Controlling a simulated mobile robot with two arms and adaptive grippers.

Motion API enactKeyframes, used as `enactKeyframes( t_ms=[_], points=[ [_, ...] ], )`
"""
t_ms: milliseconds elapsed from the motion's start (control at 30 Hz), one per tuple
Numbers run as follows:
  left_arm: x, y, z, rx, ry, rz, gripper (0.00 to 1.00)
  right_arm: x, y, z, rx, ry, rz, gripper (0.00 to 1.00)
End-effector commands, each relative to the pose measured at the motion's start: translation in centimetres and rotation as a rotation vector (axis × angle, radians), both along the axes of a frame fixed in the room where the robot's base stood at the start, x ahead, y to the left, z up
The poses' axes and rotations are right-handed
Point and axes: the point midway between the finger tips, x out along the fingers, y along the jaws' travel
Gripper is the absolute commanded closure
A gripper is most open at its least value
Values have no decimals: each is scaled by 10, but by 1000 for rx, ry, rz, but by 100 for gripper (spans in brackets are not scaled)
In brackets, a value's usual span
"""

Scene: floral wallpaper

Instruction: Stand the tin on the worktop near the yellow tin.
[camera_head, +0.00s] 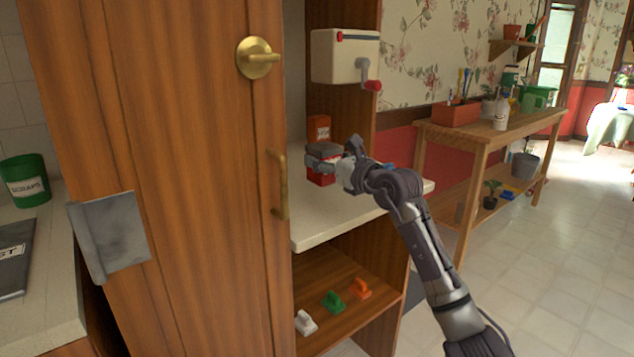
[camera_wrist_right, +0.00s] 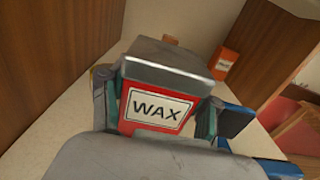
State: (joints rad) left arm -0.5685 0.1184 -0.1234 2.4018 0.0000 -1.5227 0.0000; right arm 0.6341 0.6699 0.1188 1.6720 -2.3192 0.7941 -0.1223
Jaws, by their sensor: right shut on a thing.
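My right gripper (camera_head: 338,165) is shut on a red tin (camera_head: 320,179) with a dark grey lid, at the pale worktop (camera_head: 350,204) inside the cabinet. In the right wrist view the tin (camera_wrist_right: 158,106) shows a white WAX label between the fingers of the gripper (camera_wrist_right: 157,100). The tin looks upright; I cannot tell whether its base touches the worktop. A sliver of something yellowish (camera_wrist_right: 100,72) shows behind the finger at left; I cannot tell if it is the yellow tin. My left gripper is not in view.
An orange-red container (camera_head: 318,128) stands behind the held tin. A white box with a red-knobbed crank (camera_head: 345,56) hangs above. The wooden door (camera_head: 180,180) stands at left. White, green and orange items (camera_head: 334,301) sit on the lower shelf.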

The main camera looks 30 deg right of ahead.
Motion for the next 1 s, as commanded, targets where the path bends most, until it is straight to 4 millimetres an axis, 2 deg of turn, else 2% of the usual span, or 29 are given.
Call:
enactKeyframes(
  t_ms=[100, 200, 367, 533, 933, 967, 1000],
  points=[
    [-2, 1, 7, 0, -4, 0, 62, 17, 0, -9, 2, -4, 0, 84],
    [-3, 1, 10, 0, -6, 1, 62, 24, 0, -13, 0, -4, 0, 84],
    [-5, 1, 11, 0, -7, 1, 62, 26, 1, -27, -1, -1, 1, 84],
    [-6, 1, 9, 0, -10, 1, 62, 26, 1, -53, 0, -1, 1, 84],
    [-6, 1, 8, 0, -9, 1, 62, 25, 1, -58, -1, -3, 0, 84],
    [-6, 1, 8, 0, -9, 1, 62, 25, 1, -59, -1, 0, 0, 36],
    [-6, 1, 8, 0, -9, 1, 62, 25, 1, -58, -1, -1, 0, 30]
  ],
)
